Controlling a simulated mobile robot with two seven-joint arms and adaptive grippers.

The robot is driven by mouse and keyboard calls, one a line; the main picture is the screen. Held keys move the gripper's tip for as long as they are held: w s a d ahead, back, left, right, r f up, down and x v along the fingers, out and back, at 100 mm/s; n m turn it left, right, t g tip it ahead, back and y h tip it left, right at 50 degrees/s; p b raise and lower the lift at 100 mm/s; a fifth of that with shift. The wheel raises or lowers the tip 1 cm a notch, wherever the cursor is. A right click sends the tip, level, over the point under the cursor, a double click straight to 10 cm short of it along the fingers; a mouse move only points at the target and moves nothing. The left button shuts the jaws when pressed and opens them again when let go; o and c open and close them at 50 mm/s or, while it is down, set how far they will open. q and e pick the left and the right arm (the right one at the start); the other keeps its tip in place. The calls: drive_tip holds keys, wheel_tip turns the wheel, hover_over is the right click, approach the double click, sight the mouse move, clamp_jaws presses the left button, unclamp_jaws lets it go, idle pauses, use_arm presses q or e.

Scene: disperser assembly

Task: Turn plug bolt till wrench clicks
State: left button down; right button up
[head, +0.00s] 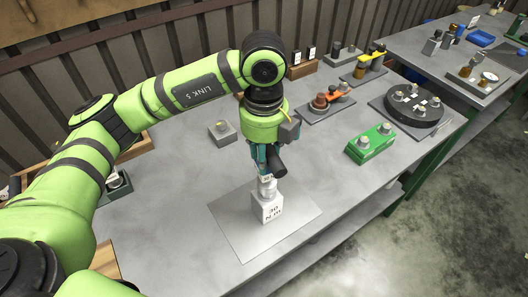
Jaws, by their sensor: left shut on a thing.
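My left gripper (267,166) comes down from the green arm over the light grey plate in the middle of the table. It is shut on a dark tool with a thick black end, which looks like the wrench (279,165). Just below it stands a white block (267,208) with dark lettering and a metal fitting (267,187) on top. The plug bolt itself is too small or hidden to make out. Whether the tool touches the fitting cannot be told. My right gripper is not in view.
The light grey plate (240,235) has bare room around the block. A small grey block (222,131) stands behind it. To the right are a green block (371,145), an orange part (334,94) and a dark round fixture (413,107). A second table (408,45) stands at the back right.

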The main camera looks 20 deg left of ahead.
use_arm(q)
drive_tip(key=shift+f+b, duration=1.3)
drive_tip(key=shift+f, duration=0.05)
drive_tip(key=shift+r, duration=0.1)
drive_tip(key=m, duration=0.6)
drive_tip(key=shift+w, duration=0.2)
drive_tip(key=m, duration=0.6)
drive_tip(key=shift+w, duration=0.2)
drive_tip(key=shift+r, duration=0.15)
